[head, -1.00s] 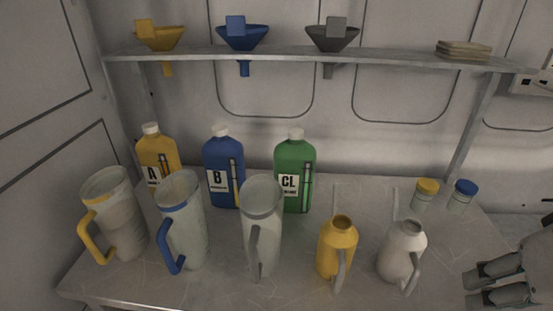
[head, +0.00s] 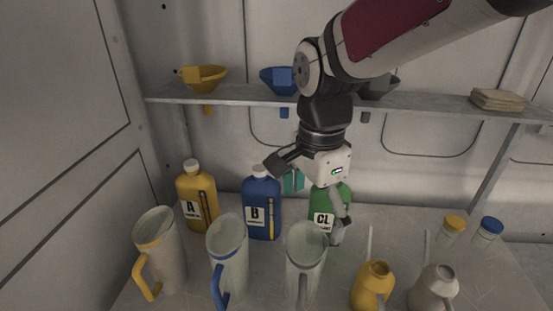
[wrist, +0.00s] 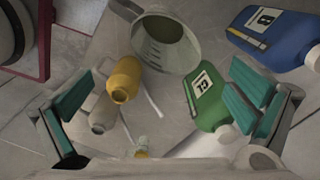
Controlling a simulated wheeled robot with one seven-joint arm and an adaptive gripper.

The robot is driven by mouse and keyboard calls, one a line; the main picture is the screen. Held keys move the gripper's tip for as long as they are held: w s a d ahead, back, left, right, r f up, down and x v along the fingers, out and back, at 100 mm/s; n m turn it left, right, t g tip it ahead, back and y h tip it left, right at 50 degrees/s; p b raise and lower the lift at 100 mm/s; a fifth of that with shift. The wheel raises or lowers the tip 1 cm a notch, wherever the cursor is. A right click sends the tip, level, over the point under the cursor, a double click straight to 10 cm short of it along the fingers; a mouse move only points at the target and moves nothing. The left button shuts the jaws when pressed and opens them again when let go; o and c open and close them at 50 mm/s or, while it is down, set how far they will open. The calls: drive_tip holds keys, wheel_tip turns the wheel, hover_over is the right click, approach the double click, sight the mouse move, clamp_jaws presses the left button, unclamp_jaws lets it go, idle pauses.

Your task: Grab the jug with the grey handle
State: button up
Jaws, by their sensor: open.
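The tall translucent jug with the grey handle and grey rim (head: 306,250) stands upright on the table, in front of the green CL bottle (head: 322,204). Its handle points toward the camera. The wrist view shows this jug (wrist: 168,45) at top centre, mouth toward the camera, with its handle at upper left. My gripper (head: 309,203) is open and empty, above and behind the jug, in front of the bottles. One finger hangs in front of the green bottle, partly hiding it. In the wrist view my gripper (wrist: 162,108) has its teal-padded fingers wide apart, with nothing between them touching.
A yellow-handled jug (head: 160,250) and a blue-handled jug (head: 228,255) stand left. Yellow A (head: 198,200) and blue B (head: 262,210) bottles stand behind. A shelf (head: 430,105) with funnels runs above.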

sight(302, 279)
wheel_tip(302, 279, down, 14)
drive_tip(key=shift+w+a+m, duration=0.2)
drive_tip(key=shift+w+m, duration=0.1)
drive_tip(key=shift+w, duration=0.1)
idle(0.3)
drive_tip(key=c, duration=1.9)
drive_tip(key=shift+c, duration=0.2)
